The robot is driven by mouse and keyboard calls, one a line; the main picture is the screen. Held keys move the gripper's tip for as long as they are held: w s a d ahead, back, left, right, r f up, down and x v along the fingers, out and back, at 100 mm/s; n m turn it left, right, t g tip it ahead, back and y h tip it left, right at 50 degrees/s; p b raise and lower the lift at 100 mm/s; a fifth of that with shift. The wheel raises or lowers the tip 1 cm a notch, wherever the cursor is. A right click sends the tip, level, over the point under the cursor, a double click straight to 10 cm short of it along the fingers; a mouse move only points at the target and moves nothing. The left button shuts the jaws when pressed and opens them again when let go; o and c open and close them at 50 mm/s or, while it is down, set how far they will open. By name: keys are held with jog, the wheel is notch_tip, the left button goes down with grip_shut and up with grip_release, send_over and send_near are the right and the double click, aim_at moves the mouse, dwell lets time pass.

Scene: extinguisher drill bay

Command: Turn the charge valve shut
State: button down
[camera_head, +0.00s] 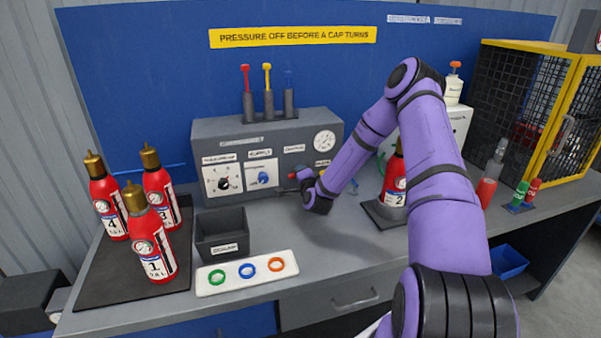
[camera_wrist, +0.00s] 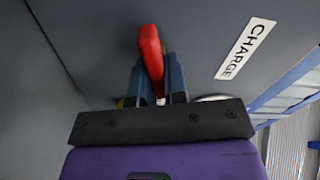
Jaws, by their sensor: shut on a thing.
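The charge valve shows as a red lever (camera_wrist: 151,55) in the wrist view, beside a white CHARGE label (camera_wrist: 245,48) on the grey panel. My gripper (camera_wrist: 158,82) has its two blue fingers closed on either side of the lever, and the lever's rounded end sticks out past them. In the head view my gripper (camera_head: 287,186) is at the front of the grey charging unit (camera_head: 215,135), at its lower right. Only a small red part of the lever (camera_head: 295,174) shows there. The valve's body and pipe are mostly hidden.
A round gauge (camera_head: 324,141), a black knob (camera_head: 224,184) and a blue knob (camera_head: 263,178) are on the unit. Extinguisher 2 (camera_head: 394,183) stands close behind my arm. Several extinguishers, a dark bin (camera_head: 222,236) and a white ring tray (camera_head: 247,284) are left. Bench front-centre is clear.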

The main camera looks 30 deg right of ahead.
jog(key=shift+f+m, duration=0.15)
jog(key=shift+m, duration=0.65)
jog(key=shift+f+m, duration=0.15)
jog(key=shift+m, duration=0.65)
jog(key=c, duration=1.2)
grip_release()
jog(key=shift+o, duration=0.2)
jog(key=shift+s, duration=0.1)
jog(key=v, duration=1)
jog(key=shift+s, duration=0.35)
jog(key=shift+r, duration=0.1)
